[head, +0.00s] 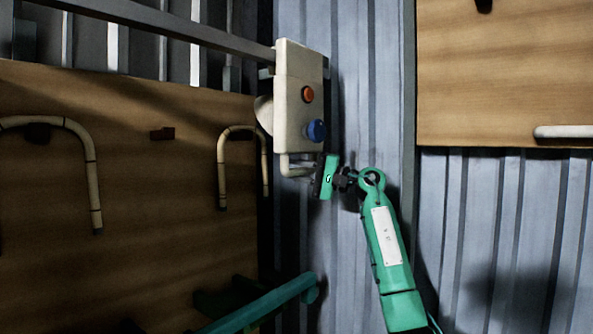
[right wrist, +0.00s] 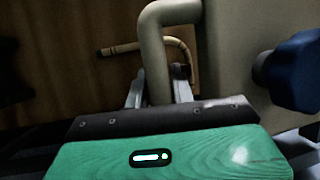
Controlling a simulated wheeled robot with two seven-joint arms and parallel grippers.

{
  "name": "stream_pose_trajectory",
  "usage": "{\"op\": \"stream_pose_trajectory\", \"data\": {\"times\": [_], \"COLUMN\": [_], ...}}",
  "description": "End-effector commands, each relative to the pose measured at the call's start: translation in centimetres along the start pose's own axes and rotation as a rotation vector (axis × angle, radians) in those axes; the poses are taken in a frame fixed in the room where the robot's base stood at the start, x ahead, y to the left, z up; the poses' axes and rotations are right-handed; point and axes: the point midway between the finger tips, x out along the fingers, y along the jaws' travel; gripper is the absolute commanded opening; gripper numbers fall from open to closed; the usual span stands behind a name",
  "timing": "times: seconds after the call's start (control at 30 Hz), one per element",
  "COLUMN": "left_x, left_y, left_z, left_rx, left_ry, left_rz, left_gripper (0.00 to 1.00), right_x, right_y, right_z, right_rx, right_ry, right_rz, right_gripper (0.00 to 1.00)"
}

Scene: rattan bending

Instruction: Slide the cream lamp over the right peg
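A cream housing (head: 300,75) with an orange button and a blue knob stands upright at the end of a grey rail. A pale rounded shade shows at its left side; I cannot tell for sure that this is the cream lamp. A bent cream tube (head: 297,170) comes out of its lower end. My right gripper (head: 324,178) is at that tube. In the right wrist view its fingers (right wrist: 158,92) flank the tube (right wrist: 153,55) closely on both sides. My left gripper is not visible.
Bent canes (head: 92,180) (head: 222,170) hang on the left board (head: 150,210). A teal bar (head: 265,306) crosses the lower middle. Another wooden board (head: 500,80) with a pale rod (head: 563,132) is at right. Corrugated wall lies behind.

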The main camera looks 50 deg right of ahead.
Motion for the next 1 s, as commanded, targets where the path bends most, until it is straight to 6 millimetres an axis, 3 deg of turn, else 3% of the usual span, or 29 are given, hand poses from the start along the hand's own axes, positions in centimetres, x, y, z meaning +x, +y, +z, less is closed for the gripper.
{"op": "stream_pose_trajectory", "data": {"times": [0.03, 0.1, 0.73, 0.77, 0.87, 1.0], "left_x": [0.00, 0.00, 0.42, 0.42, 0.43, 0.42], "left_y": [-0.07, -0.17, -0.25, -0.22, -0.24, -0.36], "left_z": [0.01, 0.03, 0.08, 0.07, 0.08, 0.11], "left_rx": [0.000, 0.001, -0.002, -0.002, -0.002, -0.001], "left_ry": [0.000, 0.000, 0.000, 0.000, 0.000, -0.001], "left_rz": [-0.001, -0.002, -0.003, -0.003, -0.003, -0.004], "left_gripper": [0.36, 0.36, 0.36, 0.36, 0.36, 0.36], "right_x": [-0.01, -0.01, -0.37, -0.37, -0.36, -0.37], "right_y": [-0.01, 0.00, 0.04, 0.06, 0.06, 0.02], "right_z": [0.00, 0.00, -0.86, -0.86, -0.84, -0.83], "right_rx": [0.000, 0.000, -0.001, -0.001, -0.001, -0.001], "right_ry": [0.000, 0.000, 0.001, 0.001, 0.001, 0.000], "right_rz": [0.000, 0.000, 0.001, 0.001, 0.001, 0.001], "right_gripper": [0.14, 0.00, 0.00, 0.22, 0.41, 0.41]}}
